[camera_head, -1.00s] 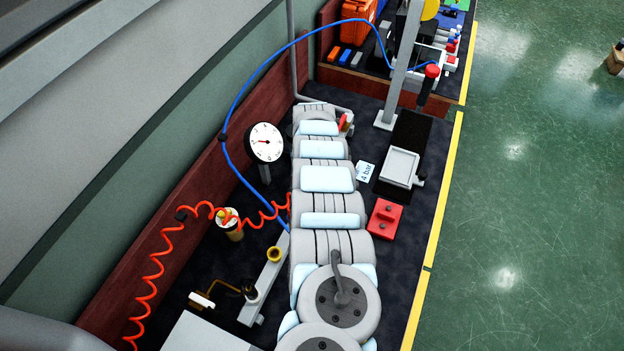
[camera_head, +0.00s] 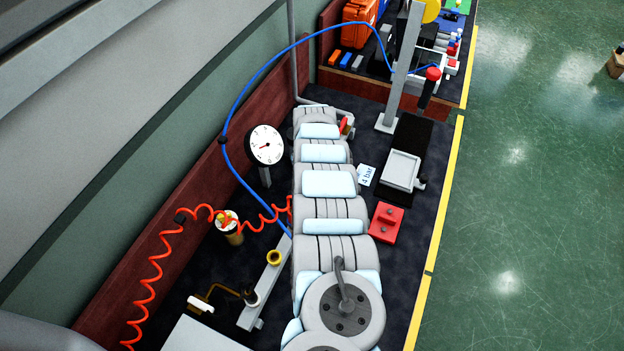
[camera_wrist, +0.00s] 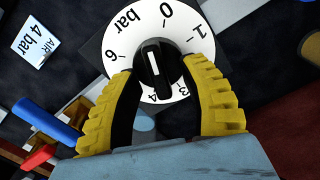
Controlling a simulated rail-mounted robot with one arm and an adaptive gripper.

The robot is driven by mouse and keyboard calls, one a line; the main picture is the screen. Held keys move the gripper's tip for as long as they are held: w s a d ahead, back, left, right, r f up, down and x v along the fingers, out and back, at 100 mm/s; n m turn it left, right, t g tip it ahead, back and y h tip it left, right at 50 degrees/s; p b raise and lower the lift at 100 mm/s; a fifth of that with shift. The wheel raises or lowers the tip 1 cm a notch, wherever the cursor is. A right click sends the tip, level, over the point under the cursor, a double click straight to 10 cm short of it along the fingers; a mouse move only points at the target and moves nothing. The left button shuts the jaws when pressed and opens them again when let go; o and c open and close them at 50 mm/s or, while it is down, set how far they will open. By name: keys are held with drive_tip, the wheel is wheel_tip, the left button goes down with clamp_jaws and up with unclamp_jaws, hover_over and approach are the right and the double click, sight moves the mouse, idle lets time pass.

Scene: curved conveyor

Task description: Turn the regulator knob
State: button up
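The regulator knob (camera_wrist: 154,72) is black with a white line on its upper half. It sits on a white dial (camera_wrist: 183,22) marked in bar; its lower end lies near the 3 and 4. My gripper (camera_wrist: 157,68) has its two yellow fingers on either side of the knob, apart, with narrow gaps showing; I cannot tell whether either touches. In the head view, the gripper and knob are hidden at the far end of my arm. A white round gauge (camera_head: 267,139) stands left of the arm, its needle pointing left and slightly down.
A "4 bar" card (camera_head: 366,174) lies right of my arm, near a red block (camera_head: 386,222) and a grey box (camera_head: 402,169). A blue hose (camera_head: 245,90) arches over from the left. A red coiled hose (camera_head: 154,268) and grey post (camera_head: 402,70) stand nearby.

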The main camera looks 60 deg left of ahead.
wheel_tip(320, 180, up, 12)
idle(0.7)
idle(0.6)
